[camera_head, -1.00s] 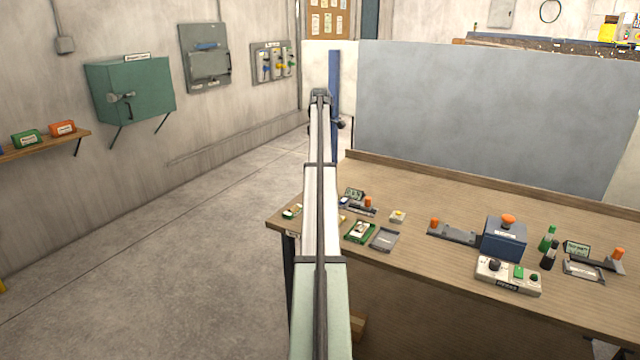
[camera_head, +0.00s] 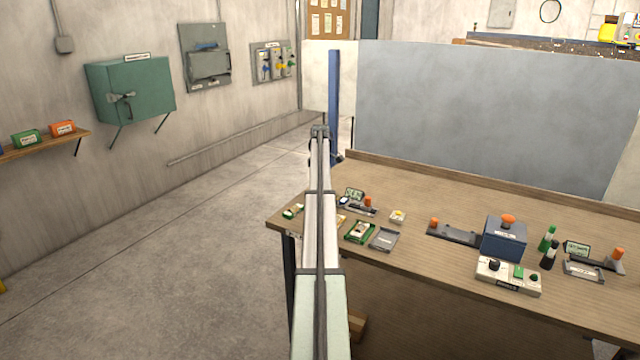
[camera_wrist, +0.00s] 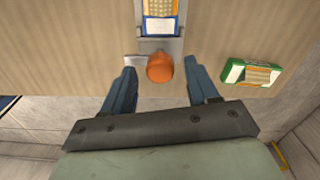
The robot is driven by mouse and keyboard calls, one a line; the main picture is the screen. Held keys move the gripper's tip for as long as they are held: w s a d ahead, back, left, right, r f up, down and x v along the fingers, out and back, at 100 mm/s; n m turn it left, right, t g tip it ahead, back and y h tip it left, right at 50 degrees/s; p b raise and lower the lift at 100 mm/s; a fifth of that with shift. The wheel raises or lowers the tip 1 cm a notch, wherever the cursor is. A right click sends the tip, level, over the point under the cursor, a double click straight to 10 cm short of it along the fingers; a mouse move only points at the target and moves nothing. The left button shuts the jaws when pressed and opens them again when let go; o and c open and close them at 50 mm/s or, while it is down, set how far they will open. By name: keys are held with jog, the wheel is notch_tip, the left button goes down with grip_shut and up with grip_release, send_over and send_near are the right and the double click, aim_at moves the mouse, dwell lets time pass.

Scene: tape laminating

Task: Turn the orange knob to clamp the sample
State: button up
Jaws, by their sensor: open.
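In the wrist view, an orange knob (camera_wrist: 160,68) stands on a grey clamp fixture (camera_wrist: 172,45). My gripper (camera_wrist: 161,69) is open, with its two blue fingers on either side of the knob. A gap shows between each finger and the knob; I cannot judge their relative height. A flat piece with a yellow-white grid (camera_wrist: 158,6) and a blue-edged white part (camera_wrist: 160,27) lies in the fixture beyond the knob. In the head view, my arm hides the gripper, and I cannot match this fixture there with certainty.
A green-framed block (camera_wrist: 250,74) lies right of the knob, near the table edge. In the head view, the wooden bench (camera_head: 420,200) also holds a blue box (camera_head: 504,240), a control panel (camera_head: 508,275) and other fixtures with orange knobs. A grey partition (camera_head: 480,110) stands behind.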

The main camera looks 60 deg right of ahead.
jog(key=shift+f, duration=0.2)
jog(key=shift+c, duration=0.4)
jog(key=c, duration=1)
jog(key=shift+o, duration=0.2)
